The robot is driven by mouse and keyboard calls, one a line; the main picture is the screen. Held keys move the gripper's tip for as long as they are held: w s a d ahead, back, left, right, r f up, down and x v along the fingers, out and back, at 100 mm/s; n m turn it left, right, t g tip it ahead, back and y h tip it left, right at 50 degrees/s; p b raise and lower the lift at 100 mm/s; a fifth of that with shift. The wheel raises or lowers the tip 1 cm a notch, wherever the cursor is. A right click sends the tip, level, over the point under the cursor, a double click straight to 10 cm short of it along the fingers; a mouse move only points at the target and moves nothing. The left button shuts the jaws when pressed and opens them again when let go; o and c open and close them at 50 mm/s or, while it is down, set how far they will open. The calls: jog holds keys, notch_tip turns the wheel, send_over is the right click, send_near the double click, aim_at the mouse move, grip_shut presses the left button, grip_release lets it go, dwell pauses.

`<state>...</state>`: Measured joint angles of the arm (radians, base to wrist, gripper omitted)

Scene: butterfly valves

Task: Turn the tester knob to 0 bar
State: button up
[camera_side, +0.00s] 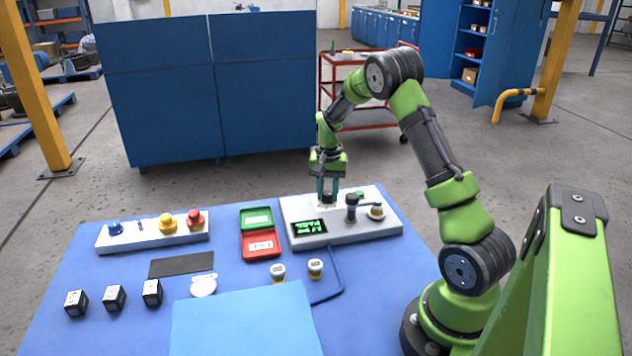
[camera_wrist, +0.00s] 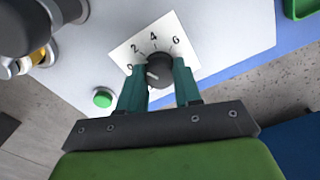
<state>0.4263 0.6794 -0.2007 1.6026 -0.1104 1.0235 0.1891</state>
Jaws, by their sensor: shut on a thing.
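The tester is a light grey box (camera_side: 345,234) at the back right of the blue table, with a lit green display (camera_side: 309,227). Its dark round knob (camera_wrist: 160,72) sits on a white scale plate (camera_wrist: 128,50) marked 0, 2, 4 and 6. A pale mark on the knob faces the left side of the scale, roughly toward the 0. My gripper (camera_wrist: 160,80) has its teal fingers shut on the knob, one on each side.
A green button (camera_wrist: 102,97) and a dark upright fitting (camera_side: 351,207) stand on the tester near my gripper. A brass-coloured fitting (camera_side: 376,211) is at its right. A blue hose (camera_side: 335,270) runs in front.

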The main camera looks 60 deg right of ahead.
aim_at(327, 192)
jog(key=n, duration=0.6)
jog(key=shift+n, duration=0.3)
dwell(0.4)
jog(key=o, duration=1)
jog(key=shift+o, duration=0.2)
notch_tip(327, 192, up, 17)
